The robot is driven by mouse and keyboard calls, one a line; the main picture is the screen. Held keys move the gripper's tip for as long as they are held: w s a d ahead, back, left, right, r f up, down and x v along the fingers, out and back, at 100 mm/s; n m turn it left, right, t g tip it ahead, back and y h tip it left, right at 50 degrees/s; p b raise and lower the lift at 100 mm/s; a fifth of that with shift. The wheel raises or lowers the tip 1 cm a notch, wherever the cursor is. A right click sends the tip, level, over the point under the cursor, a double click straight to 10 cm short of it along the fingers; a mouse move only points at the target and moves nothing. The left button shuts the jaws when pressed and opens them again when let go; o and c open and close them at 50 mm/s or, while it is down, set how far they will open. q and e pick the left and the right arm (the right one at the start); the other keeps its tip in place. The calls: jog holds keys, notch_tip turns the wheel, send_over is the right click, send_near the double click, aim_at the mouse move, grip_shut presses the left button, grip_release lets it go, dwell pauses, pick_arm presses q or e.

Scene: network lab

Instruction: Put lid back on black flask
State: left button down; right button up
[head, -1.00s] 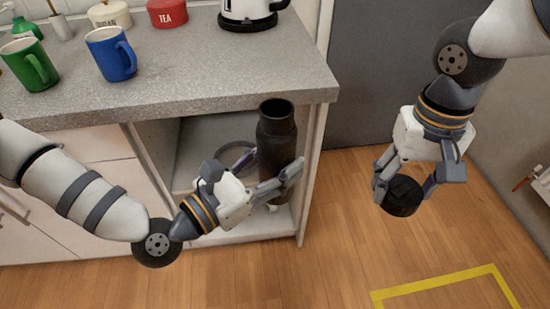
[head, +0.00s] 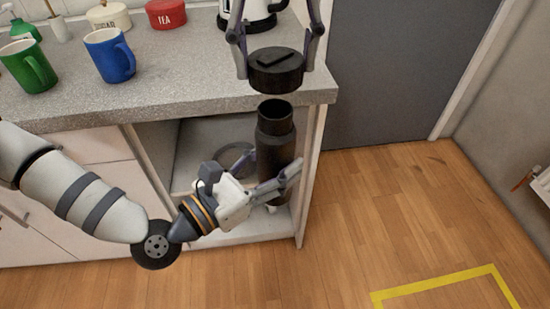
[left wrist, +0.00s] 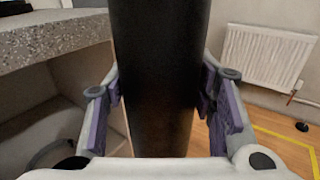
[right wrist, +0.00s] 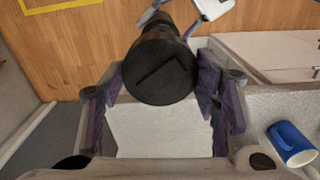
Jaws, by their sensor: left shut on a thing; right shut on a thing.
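The black flask (head: 275,145) stands upright with its neck open, in front of the counter's open cupboard. My left gripper (head: 279,186) is shut around the flask's body; its fingers press both sides of the flask (left wrist: 160,80) in the left wrist view. The black lid (head: 276,71) hangs level above the flask's mouth, with a small gap between them in the head view. My right gripper (head: 277,55) holds the lid from above, a finger on each side. In the right wrist view the lid's top (right wrist: 160,72) faces the camera and covers the flask's mouth.
The grey counter (head: 190,85) is close behind the lid. A kettle (head: 252,18), a blue mug (head: 110,55), a green mug (head: 27,65) and a red tea tin (head: 166,13) stand on it. The wooden floor to the right is clear.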

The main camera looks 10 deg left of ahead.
aim_at(275, 139)
jog(key=shift+f, duration=1.95)
jog(key=shift+f, duration=0.9)
jog(key=shift+f, duration=0.55)
jog(key=m, duration=0.9)
jog(key=shift+m, duration=0.4)
